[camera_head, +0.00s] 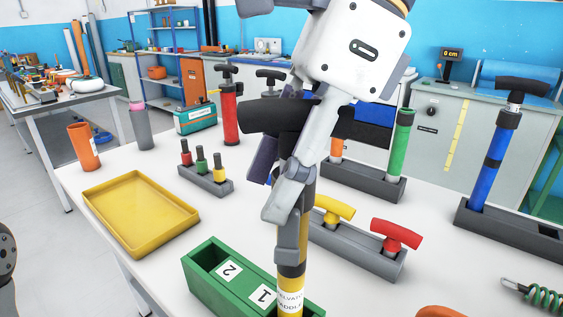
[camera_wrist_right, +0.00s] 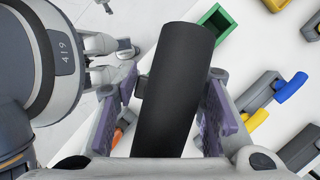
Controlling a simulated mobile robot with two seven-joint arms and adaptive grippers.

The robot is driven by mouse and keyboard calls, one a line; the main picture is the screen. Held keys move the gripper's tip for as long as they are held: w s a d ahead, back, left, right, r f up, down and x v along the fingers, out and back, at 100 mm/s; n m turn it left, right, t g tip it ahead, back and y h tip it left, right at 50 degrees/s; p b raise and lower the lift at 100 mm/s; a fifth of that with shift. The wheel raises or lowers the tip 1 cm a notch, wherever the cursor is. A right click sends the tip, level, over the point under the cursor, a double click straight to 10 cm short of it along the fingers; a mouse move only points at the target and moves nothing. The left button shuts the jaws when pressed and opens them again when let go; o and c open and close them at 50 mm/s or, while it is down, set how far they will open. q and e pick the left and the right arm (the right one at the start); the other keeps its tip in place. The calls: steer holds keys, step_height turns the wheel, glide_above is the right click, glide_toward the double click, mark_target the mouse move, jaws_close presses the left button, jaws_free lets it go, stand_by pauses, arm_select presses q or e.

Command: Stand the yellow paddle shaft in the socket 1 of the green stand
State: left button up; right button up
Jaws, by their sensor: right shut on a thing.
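The yellow paddle shaft (camera_head: 291,290) is roughly upright, with a black T-grip on top, black bands and a white label. My right gripper (camera_head: 283,185) is shut on its upper part, just below the grip. In the right wrist view the black grip (camera_wrist_right: 175,85) lies between the purple pads of my right gripper (camera_wrist_right: 175,120). The green stand (camera_head: 225,290) is at the bottom of the head view, with labels 2 and 1. The shaft passes across its right part, by label 1. Its lower end is out of frame, so I cannot tell whether it is in socket 1.
A yellow tray (camera_head: 140,215) lies left of the stand. A grey holder with yellow and red T-handles (camera_head: 355,250) is close on the right.

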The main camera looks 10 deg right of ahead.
mark_target(341, 106)
steer(key=shift+f, duration=0.85)
steer(key=o, duration=1.4)
steer(key=shift+c, duration=0.2)
steer(key=v, duration=1.2)
